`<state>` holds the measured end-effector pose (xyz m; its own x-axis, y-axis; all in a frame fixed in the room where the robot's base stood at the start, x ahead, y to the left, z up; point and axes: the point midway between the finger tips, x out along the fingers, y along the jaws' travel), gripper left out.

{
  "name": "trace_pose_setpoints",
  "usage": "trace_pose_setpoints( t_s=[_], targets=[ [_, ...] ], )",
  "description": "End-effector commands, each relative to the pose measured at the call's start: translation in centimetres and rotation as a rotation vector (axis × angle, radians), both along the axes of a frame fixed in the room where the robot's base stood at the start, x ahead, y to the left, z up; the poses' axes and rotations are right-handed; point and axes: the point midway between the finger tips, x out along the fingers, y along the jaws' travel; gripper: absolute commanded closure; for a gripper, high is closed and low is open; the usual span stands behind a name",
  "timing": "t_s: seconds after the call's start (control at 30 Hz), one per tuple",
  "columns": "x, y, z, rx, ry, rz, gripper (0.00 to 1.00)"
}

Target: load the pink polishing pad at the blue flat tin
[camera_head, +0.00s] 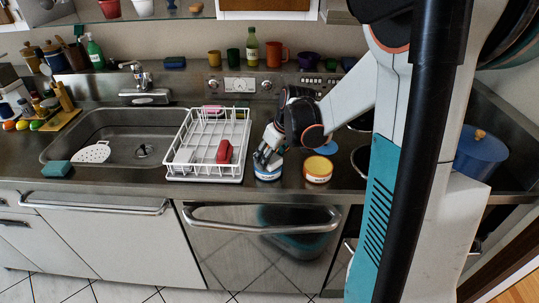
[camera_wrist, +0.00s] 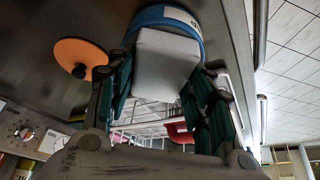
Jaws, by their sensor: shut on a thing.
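The blue flat tin (camera_head: 267,174), with a white band on its side, stands on the steel counter just right of the dish rack. My gripper (camera_head: 266,157) is right over it, pointing down. In the wrist view my gripper (camera_wrist: 165,85) is shut on a pale, whitish block (camera_wrist: 166,62). The blue rim of the tin (camera_wrist: 165,14) shows beyond the block; whether they touch I cannot tell. A small pink item (camera_head: 212,109) lies at the back of the rack; whether it is the pink polishing pad I cannot tell.
The white dish rack (camera_head: 180,172) holds a red item (camera_head: 224,152). An orange-banded tin (camera_head: 318,169) stands close right of the blue tin, with a blue disc (camera_head: 328,147) behind it. An orange knobbed disc (camera_wrist: 80,54) shows in the wrist view. The sink (camera_head: 120,140) is left.

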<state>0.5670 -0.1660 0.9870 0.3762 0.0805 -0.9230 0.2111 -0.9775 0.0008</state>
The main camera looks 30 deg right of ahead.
Motion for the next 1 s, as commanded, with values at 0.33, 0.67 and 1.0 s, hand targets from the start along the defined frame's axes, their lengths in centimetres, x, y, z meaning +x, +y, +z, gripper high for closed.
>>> trace_pose_setpoints(
  t_s=[0.33,0.67,1.0],
  targets=[
    [-0.1,0.0,1.6,0.0,0.002,0.0,0.71],
    [0.0,0.0,4.0,0.0,0.001,0.0,0.71],
    [-0.1,0.0,6.5,0.0,0.001,0.0,0.71]
  ],
)
